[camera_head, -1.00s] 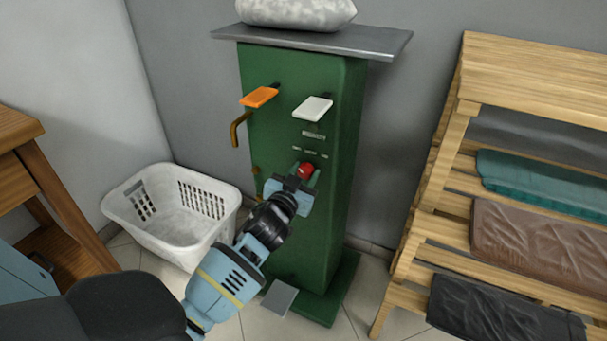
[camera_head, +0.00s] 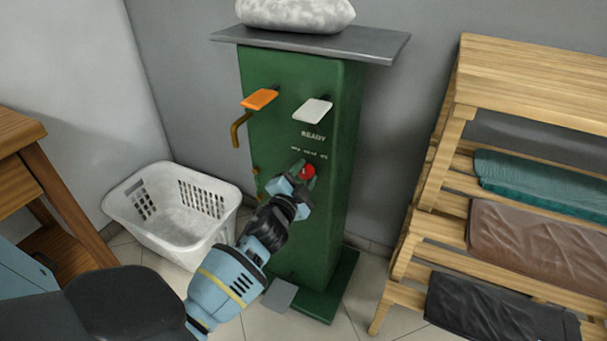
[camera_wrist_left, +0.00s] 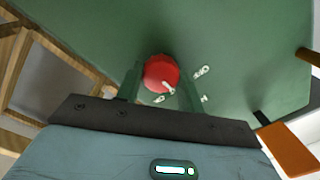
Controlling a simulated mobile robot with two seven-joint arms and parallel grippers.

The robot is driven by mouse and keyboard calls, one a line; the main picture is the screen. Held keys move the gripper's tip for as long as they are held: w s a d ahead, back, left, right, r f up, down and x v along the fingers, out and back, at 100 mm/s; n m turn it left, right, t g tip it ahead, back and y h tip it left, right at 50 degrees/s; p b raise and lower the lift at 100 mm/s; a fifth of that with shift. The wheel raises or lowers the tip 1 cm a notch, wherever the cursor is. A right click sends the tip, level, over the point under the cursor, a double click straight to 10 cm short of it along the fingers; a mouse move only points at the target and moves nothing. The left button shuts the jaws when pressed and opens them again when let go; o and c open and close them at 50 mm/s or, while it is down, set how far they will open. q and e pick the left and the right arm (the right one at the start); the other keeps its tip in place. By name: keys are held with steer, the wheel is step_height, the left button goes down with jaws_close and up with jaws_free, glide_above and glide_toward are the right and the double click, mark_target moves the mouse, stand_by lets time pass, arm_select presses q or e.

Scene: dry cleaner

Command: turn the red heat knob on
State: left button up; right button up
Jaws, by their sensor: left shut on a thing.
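The red heat knob (camera_head: 306,171) is on the front of the green machine (camera_head: 325,230), below the word READY and a row of small white marks. My left gripper (camera_head: 305,176) is at the knob, with its fingers on either side and shut on it. In the left wrist view the red knob (camera_wrist_left: 161,73) sits between the two green-looking fingers (camera_wrist_left: 157,82). A pale pointer line shows on its face, with small white labels around it. My right gripper is not in view.
An orange lever (camera_head: 260,99) and a white lever (camera_head: 313,110) stick out above the knob. A brass pipe (camera_head: 237,130) is at the left side. A white laundry basket (camera_head: 185,255) stands left; a wooden rack (camera_head: 440,170) with folded cloths stands right.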

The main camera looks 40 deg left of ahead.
arm_select(q)
steer(key=shift+m, duration=1)
steer(key=m, duration=0.2)
steer(key=shift+f+m, duration=0.1)
steer(key=shift+m, duration=0.3)
steer(key=m, duration=0.4)
steer(key=shift+h, duration=0.3)
steer(key=shift+m, duration=0.4)
steer(key=o, duration=1)
steer(key=shift+t, duration=0.3)
steer(key=shift+s, duration=0.1)
